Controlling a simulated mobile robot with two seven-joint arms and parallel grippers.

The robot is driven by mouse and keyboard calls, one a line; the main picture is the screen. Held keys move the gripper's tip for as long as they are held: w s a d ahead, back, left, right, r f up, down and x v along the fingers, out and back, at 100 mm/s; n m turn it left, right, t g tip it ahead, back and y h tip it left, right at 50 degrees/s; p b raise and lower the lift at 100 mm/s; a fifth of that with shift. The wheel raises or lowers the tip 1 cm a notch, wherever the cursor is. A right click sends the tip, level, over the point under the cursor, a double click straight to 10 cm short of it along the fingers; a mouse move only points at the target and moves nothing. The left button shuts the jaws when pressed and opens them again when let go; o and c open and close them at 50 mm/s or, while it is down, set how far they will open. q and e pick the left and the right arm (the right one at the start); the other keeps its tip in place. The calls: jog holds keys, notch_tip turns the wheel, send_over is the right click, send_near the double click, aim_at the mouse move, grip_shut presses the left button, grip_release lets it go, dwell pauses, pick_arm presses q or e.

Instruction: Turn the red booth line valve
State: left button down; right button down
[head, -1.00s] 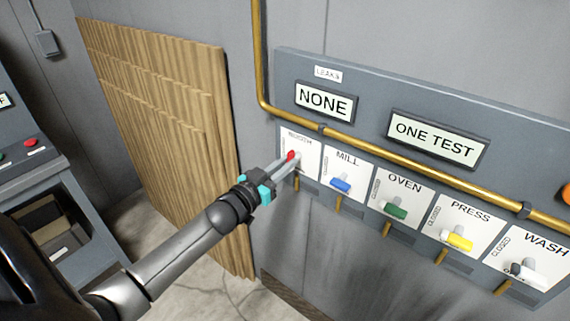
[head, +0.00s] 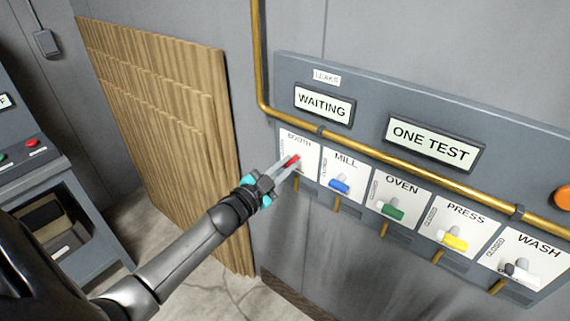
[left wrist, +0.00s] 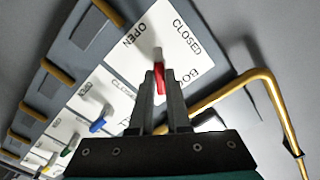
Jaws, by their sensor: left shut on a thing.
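The red booth valve handle (head: 294,159) is on the white BOOTH plate (head: 312,166), at the left end of the valve row. My left gripper (head: 287,165) is shut on this handle. In the left wrist view the red handle (left wrist: 160,78) shows between the two fingers (left wrist: 159,88), which hide part of it. The plate there (left wrist: 178,32) reads OPEN and CLOSED. The handle's tip lies between the two words; I cannot tell its exact setting. My right gripper is not in view.
The LEAKS display (head: 325,103) reads WAITING; another display (head: 433,143) reads ONE TEST. Wooden boards (head: 165,120) lean at left.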

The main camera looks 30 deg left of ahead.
pick_arm(q)
jog(key=m, duration=0.5)
jog(key=shift+d+f+m, duration=0.1)
jog(key=shift+f+m, duration=0.05)
jog(key=shift+m, duration=0.15)
jog(key=m+b, duration=0.1)
jog(key=m, duration=0.3)
jog(key=shift+f+m, duration=0.1)
jog(key=shift+m, duration=0.6)
jog(key=c, duration=0.9)
grip_release()
jog(key=s, duration=1)
jog(key=s+a, duration=0.1)
jog(key=s, duration=0.4)
jog(key=shift+s+a, duration=0.1)
